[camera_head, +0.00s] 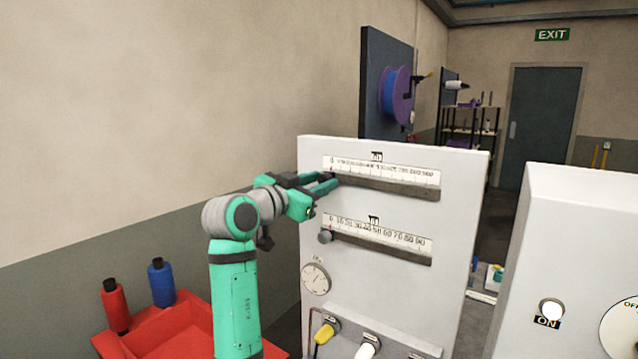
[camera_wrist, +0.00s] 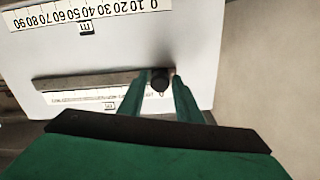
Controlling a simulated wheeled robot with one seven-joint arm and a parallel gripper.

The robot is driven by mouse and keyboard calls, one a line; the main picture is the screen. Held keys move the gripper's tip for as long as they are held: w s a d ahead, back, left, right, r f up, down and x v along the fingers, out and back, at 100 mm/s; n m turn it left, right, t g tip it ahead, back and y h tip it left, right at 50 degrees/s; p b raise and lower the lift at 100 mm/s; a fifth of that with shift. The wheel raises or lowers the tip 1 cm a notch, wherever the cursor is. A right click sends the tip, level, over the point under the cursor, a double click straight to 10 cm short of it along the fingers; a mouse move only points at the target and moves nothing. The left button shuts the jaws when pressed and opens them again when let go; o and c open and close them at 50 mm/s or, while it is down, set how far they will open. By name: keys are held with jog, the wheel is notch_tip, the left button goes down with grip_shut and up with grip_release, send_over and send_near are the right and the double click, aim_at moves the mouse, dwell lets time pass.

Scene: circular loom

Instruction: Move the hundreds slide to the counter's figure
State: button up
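The hundreds slide is the upper one on the white panel (camera_head: 390,260), with a dark slot (camera_head: 400,188) under a scale (camera_head: 385,170) marked from 0 up to the 900s. Its dark knob (camera_wrist: 159,80) stands at the 0 end in the wrist view. In the head view my gripper (camera_head: 334,180) hides the knob. My gripper (camera_wrist: 159,76) has its two green fingers on either side of the knob, with narrow gaps visible, so it looks open around it. No counter figure is readable in either view.
The tens slide's knob (camera_head: 325,237) is below, at its 0 end. A dial (camera_head: 316,279) and several coloured plugs sit lower on the panel. A red tray (camera_head: 165,335) with spools is at lower left. Another white box (camera_head: 575,260) with an ON button stands at right.

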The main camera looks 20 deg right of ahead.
grip_shut()
dwell(1.2)
